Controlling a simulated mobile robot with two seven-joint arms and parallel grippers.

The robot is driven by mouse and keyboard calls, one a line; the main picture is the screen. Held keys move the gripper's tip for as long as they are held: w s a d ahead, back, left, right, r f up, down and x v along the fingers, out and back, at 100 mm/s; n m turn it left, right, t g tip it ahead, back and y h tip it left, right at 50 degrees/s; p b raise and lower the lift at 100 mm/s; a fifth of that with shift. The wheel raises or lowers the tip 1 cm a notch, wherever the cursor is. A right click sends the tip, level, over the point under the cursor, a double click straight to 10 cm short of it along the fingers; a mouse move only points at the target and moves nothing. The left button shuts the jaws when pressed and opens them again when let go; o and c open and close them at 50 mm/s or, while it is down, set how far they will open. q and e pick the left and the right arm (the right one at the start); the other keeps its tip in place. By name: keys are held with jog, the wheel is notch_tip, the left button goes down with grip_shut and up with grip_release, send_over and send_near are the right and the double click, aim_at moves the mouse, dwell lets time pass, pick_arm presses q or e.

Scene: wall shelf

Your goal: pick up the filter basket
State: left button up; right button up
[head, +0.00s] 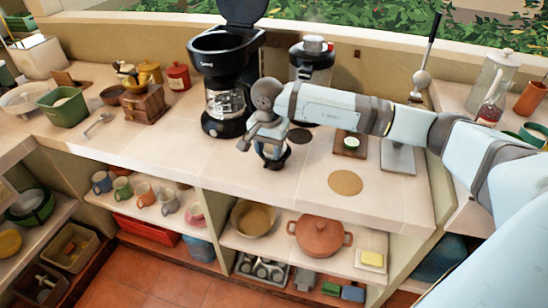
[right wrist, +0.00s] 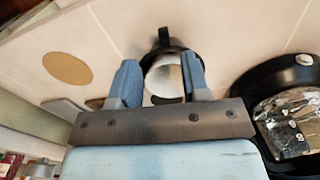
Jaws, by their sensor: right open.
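The filter basket (right wrist: 163,50) shows in the right wrist view as a dark round cup with a pale inside and a dark handle pointing away from me. In the head view the basket (head: 271,156) stands on the counter, partly hidden by my right gripper (head: 262,140). In the wrist view my right gripper (right wrist: 160,84) is open, with one finger on each side of the basket's near part. I cannot tell whether the fingers touch it. My left gripper is not in view.
The black coffee maker (head: 226,62), lid raised, stands left of the gripper with its glass carafe (head: 226,102). A grinder-like machine (head: 312,62) stands behind. A round cork mat (head: 345,182) lies to the right. The counter in front is clear. Shelves below hold mugs and pots.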

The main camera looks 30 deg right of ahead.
aim_at(266, 164)
jog(key=shift+f, duration=0.65)
jog(key=shift+w+a+f+p, duration=0.1)
jog(key=shift+f+p, duration=0.1)
jog(key=shift+f, duration=0.7)
jog(key=shift+s+a+f+p, duration=0.1)
jog(key=shift+a+f+p, duration=0.1)
jog(key=shift+f, duration=0.65)
jog(key=shift+w+a+f+p, duration=0.1)
jog(key=shift+f+p, duration=0.1)
jog(key=shift+f, duration=0.7)
jog(key=c, duration=0.7)
grip_shut()
